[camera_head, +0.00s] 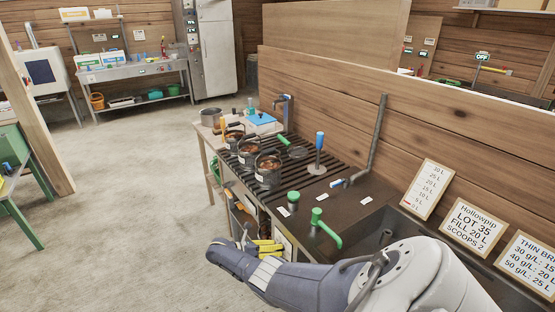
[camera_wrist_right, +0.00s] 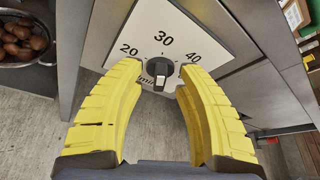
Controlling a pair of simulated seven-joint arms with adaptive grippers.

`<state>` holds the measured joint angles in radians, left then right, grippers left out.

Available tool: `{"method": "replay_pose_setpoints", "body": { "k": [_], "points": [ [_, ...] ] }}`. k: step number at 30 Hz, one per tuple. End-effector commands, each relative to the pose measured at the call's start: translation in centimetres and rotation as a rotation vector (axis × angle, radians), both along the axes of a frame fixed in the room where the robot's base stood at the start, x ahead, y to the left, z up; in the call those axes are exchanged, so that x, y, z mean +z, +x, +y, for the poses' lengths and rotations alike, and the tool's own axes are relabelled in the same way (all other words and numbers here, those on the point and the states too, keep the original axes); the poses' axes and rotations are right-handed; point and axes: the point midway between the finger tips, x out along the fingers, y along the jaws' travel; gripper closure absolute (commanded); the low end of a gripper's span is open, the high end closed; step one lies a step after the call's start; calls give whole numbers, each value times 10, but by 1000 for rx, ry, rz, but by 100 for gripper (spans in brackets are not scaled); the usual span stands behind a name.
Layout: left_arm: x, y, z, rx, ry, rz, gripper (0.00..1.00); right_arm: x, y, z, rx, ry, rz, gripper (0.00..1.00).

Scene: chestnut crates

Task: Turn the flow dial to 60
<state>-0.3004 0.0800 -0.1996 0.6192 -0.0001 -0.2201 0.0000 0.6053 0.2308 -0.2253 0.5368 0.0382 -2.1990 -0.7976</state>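The flow dial is a black knob (camera_wrist_right: 158,70) on a white plate (camera_wrist_right: 176,22) in the right wrist view. The numbers 20, 30 and 40 show, with part of "min" below. A white mark sits on the knob's lower side. My right gripper (camera_wrist_right: 160,76) is open, its yellow fingers on either side of the knob. I cannot tell if they touch it. The fingers hide other parts of the plate; no 60 is visible. In the head view the right gripper (camera_head: 268,247) is at the bench's front, and the knob is hidden. My left gripper is not in view.
Several buckets of chestnuts (camera_head: 268,172) stand on the slatted bench top. A green tap (camera_head: 326,228), a green knob (camera_head: 293,197) and a blue-handled lever (camera_head: 319,142) stand nearby. A sign (camera_head: 473,228) reads "LOT 35, FILL 20 L". Floor (camera_head: 130,210) at left is clear.

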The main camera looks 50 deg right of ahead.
Motion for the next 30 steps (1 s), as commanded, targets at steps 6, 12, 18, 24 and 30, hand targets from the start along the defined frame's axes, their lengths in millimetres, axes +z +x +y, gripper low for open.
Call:
{"method": "replay_pose_setpoints", "body": {
  "k": [6, 12, 18, 24, 30],
  "points": [
    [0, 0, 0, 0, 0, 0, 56, -3, -5, -8, 0, 0, 0, 66],
    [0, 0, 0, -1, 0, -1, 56, -4, -5, -10, 0, 0, 0, 66],
    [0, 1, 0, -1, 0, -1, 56, -4, -5, -9, 0, 0, 0, 70],
    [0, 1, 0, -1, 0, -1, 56, -4, -5, -9, 0, 0, 0, 93],
    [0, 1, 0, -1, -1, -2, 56, -4, -5, -9, -1, 1, 0, 100]
  ]
}}
